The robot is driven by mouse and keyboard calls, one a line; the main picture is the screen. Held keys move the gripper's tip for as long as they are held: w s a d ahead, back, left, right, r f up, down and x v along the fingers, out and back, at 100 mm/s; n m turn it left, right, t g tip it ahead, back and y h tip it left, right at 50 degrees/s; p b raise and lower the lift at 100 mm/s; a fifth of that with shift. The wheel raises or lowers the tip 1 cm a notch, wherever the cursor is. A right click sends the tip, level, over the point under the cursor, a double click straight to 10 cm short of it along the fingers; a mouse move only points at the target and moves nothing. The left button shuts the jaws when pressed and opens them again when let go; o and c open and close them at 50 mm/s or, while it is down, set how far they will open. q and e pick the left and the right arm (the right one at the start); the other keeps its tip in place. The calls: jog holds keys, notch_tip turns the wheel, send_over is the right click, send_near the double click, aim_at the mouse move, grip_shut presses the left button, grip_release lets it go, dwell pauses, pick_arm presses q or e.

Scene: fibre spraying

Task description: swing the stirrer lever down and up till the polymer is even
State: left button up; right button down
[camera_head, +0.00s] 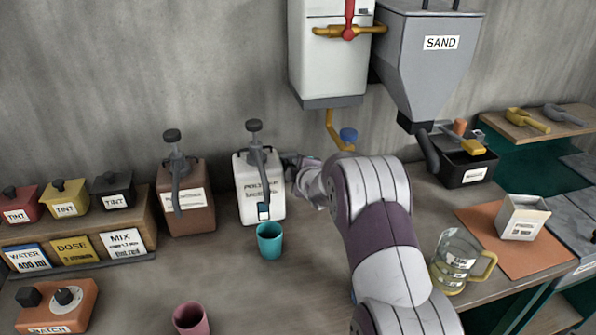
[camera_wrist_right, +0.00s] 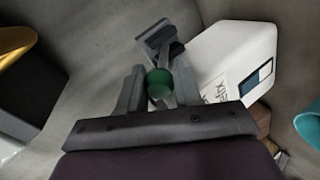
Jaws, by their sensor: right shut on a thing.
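The white polymer container (camera_head: 248,188) stands on the bench against the back wall, with a pump head on top and a small window (camera_head: 264,211) low on its front. Its white side also shows in the right wrist view (camera_wrist_right: 235,50). The stirrer lever's green knob (camera_wrist_right: 159,83) sits between the fingers of my right gripper (camera_wrist_right: 160,92), which is shut on it. In the head view my right gripper (camera_head: 297,163) is at the container's right side, and the lever is mostly hidden there. My left gripper is out of view.
A teal cup (camera_head: 269,240) stands in front of the polymer container, and a brown pump container (camera_head: 186,200) is to its left. A pink cup (camera_head: 191,319) is nearer. A measuring jug (camera_head: 455,265) stands right of my arm. A sand hopper (camera_head: 425,65) hangs above.

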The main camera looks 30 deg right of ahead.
jog(key=shift+w+d+r, duration=0.1)
jog(key=shift+w+r, duration=0.1)
jog(key=shift+r, duration=0.4)
jog(key=c, duration=0.9)
grip_release()
jog(key=shift+o, duration=1)
jog(key=shift+f, duration=0.3)
